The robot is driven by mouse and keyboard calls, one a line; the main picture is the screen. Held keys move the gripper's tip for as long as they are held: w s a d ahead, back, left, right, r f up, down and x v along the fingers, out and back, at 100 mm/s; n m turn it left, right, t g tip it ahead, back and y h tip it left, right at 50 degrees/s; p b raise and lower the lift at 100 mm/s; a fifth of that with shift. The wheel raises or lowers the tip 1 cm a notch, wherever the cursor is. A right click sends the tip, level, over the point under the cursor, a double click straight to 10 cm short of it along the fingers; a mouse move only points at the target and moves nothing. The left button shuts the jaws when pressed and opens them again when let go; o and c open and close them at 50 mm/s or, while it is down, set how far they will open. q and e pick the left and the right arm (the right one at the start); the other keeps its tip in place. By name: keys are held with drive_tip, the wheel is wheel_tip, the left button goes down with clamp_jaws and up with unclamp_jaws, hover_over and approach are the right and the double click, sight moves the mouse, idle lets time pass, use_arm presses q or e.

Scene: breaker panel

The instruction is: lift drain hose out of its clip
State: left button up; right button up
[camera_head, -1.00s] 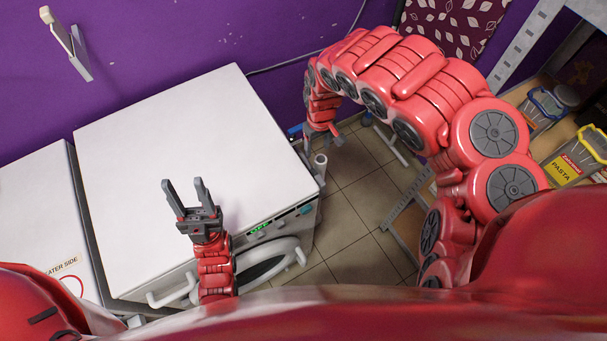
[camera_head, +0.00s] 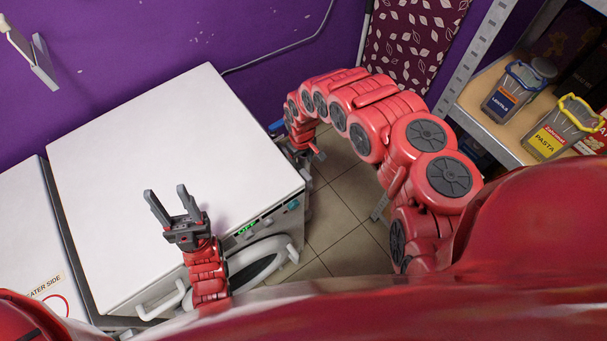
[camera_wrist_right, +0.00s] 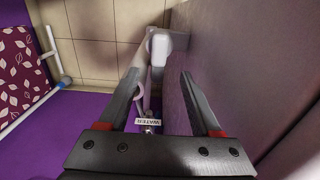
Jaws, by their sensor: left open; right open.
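The right wrist view shows a pale hose-like piece (camera_wrist_right: 148,92), likely the drain hose, running beside the left finger. A pale grey block (camera_wrist_right: 166,42) sits at its far end, against the appliance's side; I cannot tell whether this is the clip. My right gripper (camera_wrist_right: 162,76) is open, with the hose-like piece partly behind its left finger and nothing clasped. In the head view my right gripper (camera_head: 313,156) is low beside the white washer's (camera_head: 160,150) right side; the hose and clip cannot be made out there. My left gripper (camera_head: 166,192) is open and empty above the washer's front part.
A tag reading WATER (camera_wrist_right: 149,122) hangs by the purple wall. A white pipe with a blue joint (camera_wrist_right: 66,80) lies left in the wrist view. Shelves with jars (camera_head: 510,92) stand at right. Tiled floor (camera_head: 345,220) is open beside the washer.

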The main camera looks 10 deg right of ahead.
drive_tip(key=shift+w+f+p, duration=0.2)
drive_tip(key=shift+f+p, duration=0.3)
drive_tip(key=shift+f, duration=1.7)
drive_tip(key=shift+s+d+f, duration=0.1)
drive_tip(key=shift+f, duration=0.15)
drive_tip(key=shift+c, duration=0.3)
clamp_jaws()
